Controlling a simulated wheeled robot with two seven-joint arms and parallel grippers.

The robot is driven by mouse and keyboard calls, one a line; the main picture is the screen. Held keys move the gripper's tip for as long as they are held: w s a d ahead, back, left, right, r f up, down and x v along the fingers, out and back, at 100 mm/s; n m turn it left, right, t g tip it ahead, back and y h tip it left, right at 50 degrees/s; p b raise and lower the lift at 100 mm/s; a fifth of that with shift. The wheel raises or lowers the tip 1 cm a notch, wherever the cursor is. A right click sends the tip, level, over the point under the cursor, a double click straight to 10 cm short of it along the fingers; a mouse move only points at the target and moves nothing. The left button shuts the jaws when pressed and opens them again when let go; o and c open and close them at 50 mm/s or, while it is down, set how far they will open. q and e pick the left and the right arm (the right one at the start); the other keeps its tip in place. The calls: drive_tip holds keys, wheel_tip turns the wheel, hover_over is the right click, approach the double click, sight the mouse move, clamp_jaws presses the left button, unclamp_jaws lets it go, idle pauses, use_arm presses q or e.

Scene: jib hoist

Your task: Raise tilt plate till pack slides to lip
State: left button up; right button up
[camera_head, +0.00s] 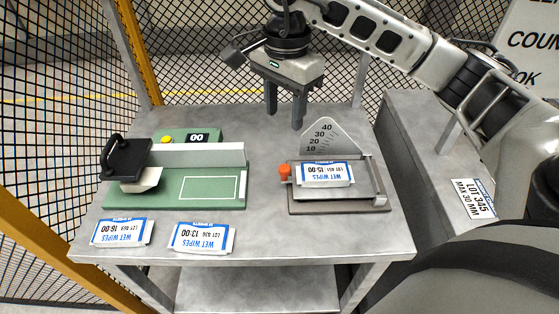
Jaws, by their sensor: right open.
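The tilt plate (358,193) is a grey metal plate on a low base at the right of the table. It looks low or flat in front of a grey angle scale (325,137) marked 10 to 40. A white and blue wet wipes pack (325,173) lies on the plate towards its back. A raised lip (380,201) shows at the plate's right front corner. An orange knob (285,171) is at the plate's left side. My right gripper (285,118) is open and empty, pointing down above the table behind and left of the plate. My left gripper is not in view.
A green station (213,190) with a black handled press (127,157) and a counter reading 00 stands at left. Two more wet wipes packs (122,232) (202,238) lie at the table's front edge. Mesh fencing (200,50) stands behind. Bare tabletop (265,220) lies between the stations.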

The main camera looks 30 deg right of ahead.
sight(285, 168)
wheel_tip(285, 168, down, 14)
drive_tip(key=shift+d+f+p, duration=0.1)
drive_tip(key=shift+f+p, duration=0.15)
drive_tip(key=shift+p, duration=0.45)
drive_tip(key=shift+f, duration=0.6)
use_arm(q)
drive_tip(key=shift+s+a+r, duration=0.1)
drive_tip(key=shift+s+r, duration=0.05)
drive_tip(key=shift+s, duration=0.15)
